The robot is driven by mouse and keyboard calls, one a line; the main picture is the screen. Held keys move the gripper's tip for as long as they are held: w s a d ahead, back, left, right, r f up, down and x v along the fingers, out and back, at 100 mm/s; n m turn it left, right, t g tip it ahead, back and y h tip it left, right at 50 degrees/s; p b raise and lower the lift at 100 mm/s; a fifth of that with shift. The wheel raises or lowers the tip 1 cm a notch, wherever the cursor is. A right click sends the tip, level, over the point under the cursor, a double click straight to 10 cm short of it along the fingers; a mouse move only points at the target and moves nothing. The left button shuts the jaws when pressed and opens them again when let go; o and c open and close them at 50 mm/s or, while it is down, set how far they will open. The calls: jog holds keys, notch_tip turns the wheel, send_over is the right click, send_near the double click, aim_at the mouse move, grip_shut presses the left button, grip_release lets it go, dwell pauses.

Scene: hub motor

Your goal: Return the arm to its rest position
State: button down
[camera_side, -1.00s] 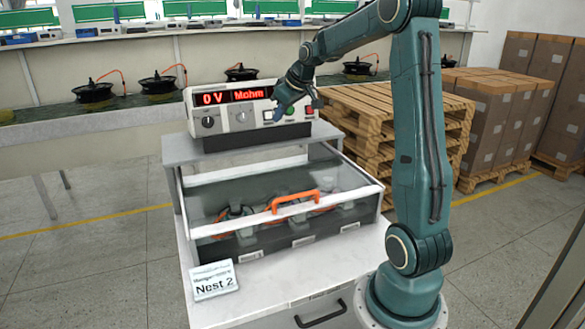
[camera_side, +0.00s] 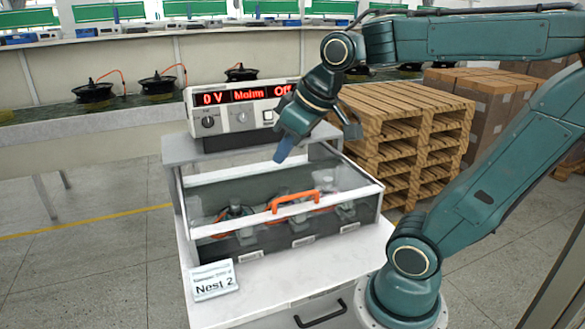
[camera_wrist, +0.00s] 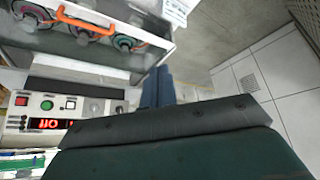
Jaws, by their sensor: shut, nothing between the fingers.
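My gripper (camera_side: 283,148) is shut and empty in the side view. Its blue fingers point down, above the rear part of the clear-lidded test box (camera_side: 186,222) and in front of the tester. In the wrist view the closed blue fingers (camera_wrist: 158,88) show at the middle, beside the box. The tester (camera_side: 225,122) reads "0 V", "Mohm" and "Off", the last partly covered by my arm. In the wrist view the tester panel (camera_wrist: 75,104) shows green and red buttons.
The box lid is closed, with an orange handle (camera_side: 295,200) on its front. A "Nest 2" card (camera_side: 213,280) stands at the front left of the bench. Wooden pallets (camera_side: 400,125) stand behind right. A conveyor with black hub motors (camera_side: 92,92) runs along the back.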

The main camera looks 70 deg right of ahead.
jog(key=s+a+f, duration=0.3)
jog(key=s, duration=0.4)
jog(key=shift+s+a+y, duration=0.25)
jog(key=shift+a+y, duration=0.05)
jog(key=shift+a, duration=0.05)
